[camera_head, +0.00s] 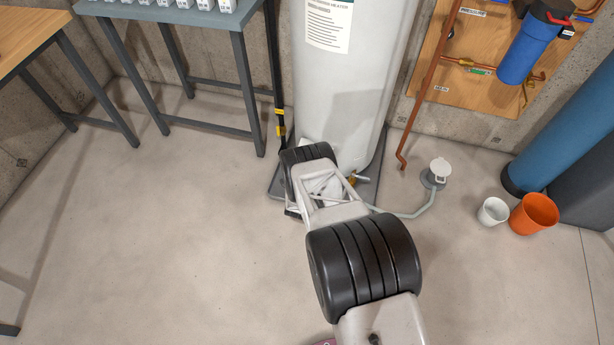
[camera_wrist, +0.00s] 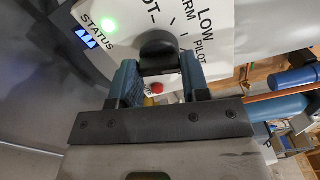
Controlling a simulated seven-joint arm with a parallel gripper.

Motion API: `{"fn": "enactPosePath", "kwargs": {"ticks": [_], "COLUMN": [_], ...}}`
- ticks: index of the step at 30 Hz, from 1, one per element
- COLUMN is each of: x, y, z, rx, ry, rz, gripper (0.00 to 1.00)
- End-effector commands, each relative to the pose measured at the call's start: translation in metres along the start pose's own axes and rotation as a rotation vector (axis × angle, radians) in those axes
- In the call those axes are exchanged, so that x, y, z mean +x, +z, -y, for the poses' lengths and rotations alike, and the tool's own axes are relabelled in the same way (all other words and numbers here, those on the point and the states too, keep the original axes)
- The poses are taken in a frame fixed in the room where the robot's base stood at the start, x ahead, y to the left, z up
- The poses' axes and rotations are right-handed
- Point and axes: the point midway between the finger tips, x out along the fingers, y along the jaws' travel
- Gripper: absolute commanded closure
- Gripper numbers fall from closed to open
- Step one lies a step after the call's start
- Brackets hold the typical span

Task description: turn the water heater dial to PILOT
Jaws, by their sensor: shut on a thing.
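The water heater (camera_head: 345,85) is a tall white tank standing against the back wall; my arm reaches to its lower front and hides its control there. In the wrist view the control panel (camera_wrist: 116,42) is white, with a lit green STATUS light and the words LOW, PILOT and others cut off. The black dial (camera_wrist: 158,50) sits between the blue fingers of my gripper (camera_wrist: 160,84), which is shut on it. PILOT is printed to the right of the dial. Which mark the dial points at cannot be told. A red button (camera_wrist: 157,87) shows just below the dial.
A grey workbench (camera_head: 185,12) stands at the left. A wooden board (camera_head: 480,85) with copper pipes and a blue filter (camera_head: 530,50) hangs at the right. A white cup (camera_head: 492,211) and an orange bucket (camera_head: 534,214) stand on the floor. The left floor is clear.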

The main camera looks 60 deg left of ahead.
Motion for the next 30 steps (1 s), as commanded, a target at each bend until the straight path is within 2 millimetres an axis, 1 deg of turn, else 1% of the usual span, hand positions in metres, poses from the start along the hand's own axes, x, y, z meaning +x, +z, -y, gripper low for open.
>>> {"fn": "enactPosePath", "kwargs": {"ticks": [9,15,21,30], "x": [-0.0005,-0.0001,-0.0006,-0.0004], "y": [0.0,0.0004,0.0001,0.0003], "z": [-0.0006,-0.0006,-0.0009,-0.0007], "rx": [0.275,0.395,0.455,0.471], "ry": [0.001,0.001,0.001,0.001], "rz": [0.0,0.0,0.0,0.0], "gripper": [0.81,0.81,0.81,0.81]}}
